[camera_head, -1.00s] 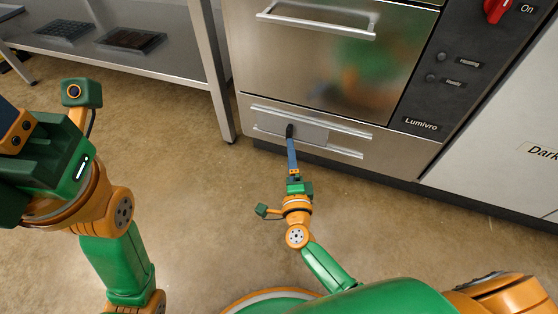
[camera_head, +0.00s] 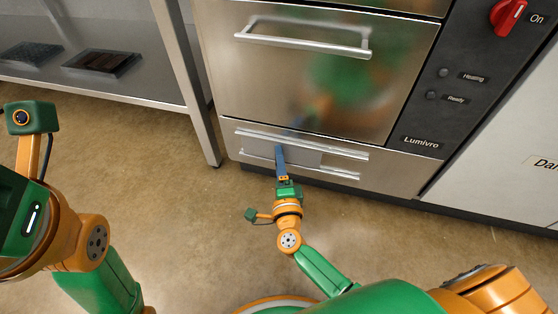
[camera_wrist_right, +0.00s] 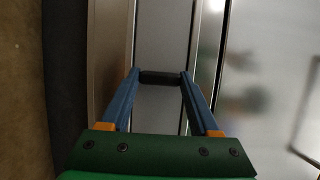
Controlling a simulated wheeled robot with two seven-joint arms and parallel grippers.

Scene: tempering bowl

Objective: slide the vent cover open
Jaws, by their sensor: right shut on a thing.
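The vent cover (camera_head: 306,157) is a flat grey plate between two horizontal rails, low on the steel oven front. It sits toward the left end of the rails. My right gripper (camera_head: 279,150) reaches it from below, and its blue fingers hide the cover's handle in the head view. In the right wrist view the dark handle (camera_wrist_right: 160,78) lies between the tips of the right gripper (camera_wrist_right: 160,82), which is shut on it. The grey cover (camera_wrist_right: 163,35) shows behind it. My left arm is at the left edge; its fingers are out of frame.
The steel oven front (camera_head: 260,75) has a bar handle (camera_head: 300,42) above the vent. A dark panel with a red knob (camera_head: 508,15) is at the right. A steel table (camera_head: 120,88) with dark trays stands at the left. The floor in front is clear.

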